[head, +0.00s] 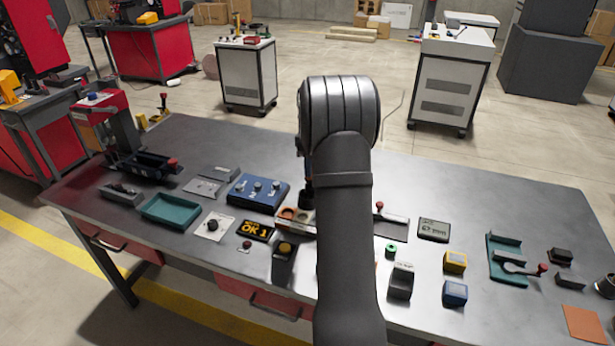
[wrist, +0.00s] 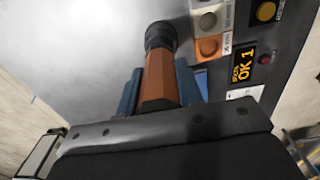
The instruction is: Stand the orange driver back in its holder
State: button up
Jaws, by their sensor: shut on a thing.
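The orange driver (wrist: 161,80) shows in the wrist view with an orange faceted handle and a black ribbed end. My gripper (wrist: 160,88) has its blue fingers on either side of the handle and is shut on it. In the head view my arm hides most of the gripper and the driver. A dark part (head: 306,192) shows just left of the arm, low over the table; I cannot tell whether it is gripper or driver. I cannot pick out the driver's holder in either view; it may be hidden behind my arm.
A teal tray (head: 170,211) lies left. Yellow (head: 455,262) and blue (head: 455,293) blocks stand right. The table's back is mostly clear.

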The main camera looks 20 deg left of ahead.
jog(key=shift+w+a+f, duration=0.1)
jog(key=shift+a+f, duration=0.2)
jog(key=shift+a, duration=0.25)
jog(key=shift+f, duration=1.95)
jog(key=shift+f, duration=0.1)
jog(key=o, duration=1.1)
jog(key=shift+f, duration=0.1)
jog(key=shift+c, duration=0.2)
notch_tip(320, 180, up, 12)
jog(key=shift+r, duration=0.15)
